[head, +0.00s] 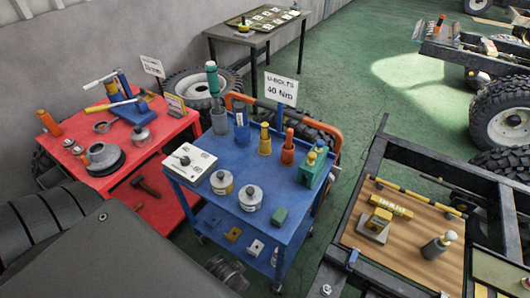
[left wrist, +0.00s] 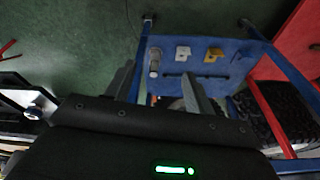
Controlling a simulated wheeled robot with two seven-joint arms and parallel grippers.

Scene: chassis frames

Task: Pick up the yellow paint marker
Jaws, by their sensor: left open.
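A yellow upright cylinder with a narrow top (head: 265,140) stands on the blue cart's top (head: 222,200), between a blue cylinder (head: 241,128) and an orange one (head: 287,148). It looks like the yellow paint marker, but its label is too small to read. My left gripper (left wrist: 158,72) shows in the left wrist view, fingers apart and nothing clearly held between them. Past the fingers is the blue cart's lower shelf, and I cannot make out the marker there. The left gripper's fingers are not visible in the head view. My right gripper is not in view.
A white box (head: 192,165), two silver tins and a green block (head: 279,218) share the cart top. An orange handle (head: 335,135) rises behind. A red table (head: 165,150) stands left; a chassis frame with a wooden board (head: 390,250) is at right.

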